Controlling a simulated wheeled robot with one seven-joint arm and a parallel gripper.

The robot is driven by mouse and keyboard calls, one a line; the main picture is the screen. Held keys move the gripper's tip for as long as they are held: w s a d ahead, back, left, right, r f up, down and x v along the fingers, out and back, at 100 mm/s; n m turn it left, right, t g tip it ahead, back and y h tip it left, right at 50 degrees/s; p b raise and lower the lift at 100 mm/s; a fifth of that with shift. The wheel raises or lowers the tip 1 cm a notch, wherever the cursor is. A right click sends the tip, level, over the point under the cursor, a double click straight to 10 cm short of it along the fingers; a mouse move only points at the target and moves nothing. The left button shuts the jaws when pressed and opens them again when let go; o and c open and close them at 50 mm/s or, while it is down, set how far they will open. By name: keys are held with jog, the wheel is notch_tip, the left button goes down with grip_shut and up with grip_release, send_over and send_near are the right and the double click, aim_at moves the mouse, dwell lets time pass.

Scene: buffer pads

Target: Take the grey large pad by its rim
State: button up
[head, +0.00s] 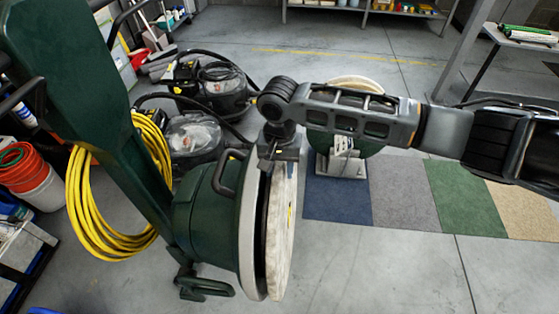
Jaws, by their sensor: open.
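A large round pad (285,235), pale grey to off-white with dirty marks, stands on edge against the face of the green floor machine (210,228), which is tipped on its side. It is the likeliest grey large pad, but its colour is not certain. My gripper (274,168) points down at the top of this pad's rim, its jaws open. The fingertips are small and partly hidden, so I cannot tell whether they straddle or touch the rim. Behind my arm, a green pad (322,144) and a cream pad (355,80) stand upright in a light rack (350,165).
Yellow cord (85,215) hangs in coils on the machine's handle. Black vacuums (215,90) with hoses stand behind it. Blue (335,205), grey, green and tan carpet tiles lie to the right. The concrete floor (390,275) in the right foreground is clear.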

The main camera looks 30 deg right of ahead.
jog(key=shift+c, duration=0.2)
grip_shut()
jog(key=shift+d, duration=0.15)
jog(key=s+d+r+p, duration=0.1)
jog(key=s+d+p, duration=0.3)
jog(key=d+p, duration=0.1)
jog(key=shift+s+d, duration=0.2)
jog(key=shift+d, duration=0.2)
dwell(1.0)
